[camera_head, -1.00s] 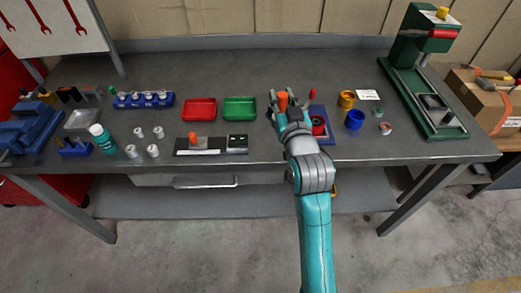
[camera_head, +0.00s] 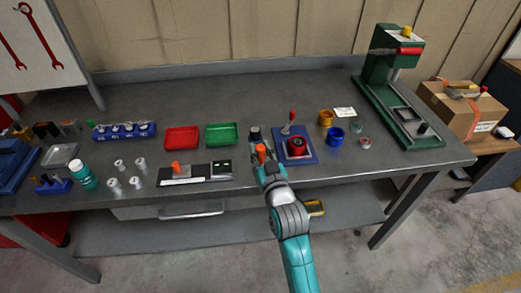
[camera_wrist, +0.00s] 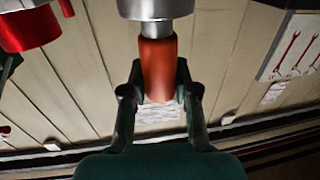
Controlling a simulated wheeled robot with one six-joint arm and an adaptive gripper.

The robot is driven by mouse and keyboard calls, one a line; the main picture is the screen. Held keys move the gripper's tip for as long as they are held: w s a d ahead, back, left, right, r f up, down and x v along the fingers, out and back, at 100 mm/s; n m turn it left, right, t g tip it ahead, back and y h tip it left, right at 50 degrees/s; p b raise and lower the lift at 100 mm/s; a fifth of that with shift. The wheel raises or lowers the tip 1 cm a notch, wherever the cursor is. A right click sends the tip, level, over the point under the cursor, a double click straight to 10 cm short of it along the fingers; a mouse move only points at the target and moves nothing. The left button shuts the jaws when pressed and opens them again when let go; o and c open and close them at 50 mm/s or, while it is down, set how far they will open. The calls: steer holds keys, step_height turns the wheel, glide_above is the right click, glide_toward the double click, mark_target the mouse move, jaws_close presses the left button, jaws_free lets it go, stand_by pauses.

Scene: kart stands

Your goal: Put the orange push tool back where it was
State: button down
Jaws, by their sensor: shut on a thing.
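The orange push tool (camera_head: 261,152) is held by my gripper (camera_head: 263,160) just left of the blue fixture, near the bench's front. In the wrist view, my gripper's fingers (camera_wrist: 157,95) are closed on both sides of the tool's orange handle (camera_wrist: 158,70). A wide silver cylinder (camera_wrist: 155,8) adjoins the handle at the picture's top edge. A dark round piece (camera_head: 255,134) shows just beyond the tool; I cannot tell what it is. Whether the tool touches the bench is hidden.
The blue fixture (camera_head: 309,157) with a red ring and red-handled lever stands close right. A black gauge bar (camera_head: 205,176) with an orange knob lies left. Red (camera_head: 182,138) and green (camera_head: 222,133) trays lie behind. A green press (camera_head: 390,100) stands right.

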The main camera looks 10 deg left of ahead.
steer(key=shift+f, duration=0.1)
steer(key=c, duration=0.9)
jaws_free()
steer(key=v, duration=1.2)
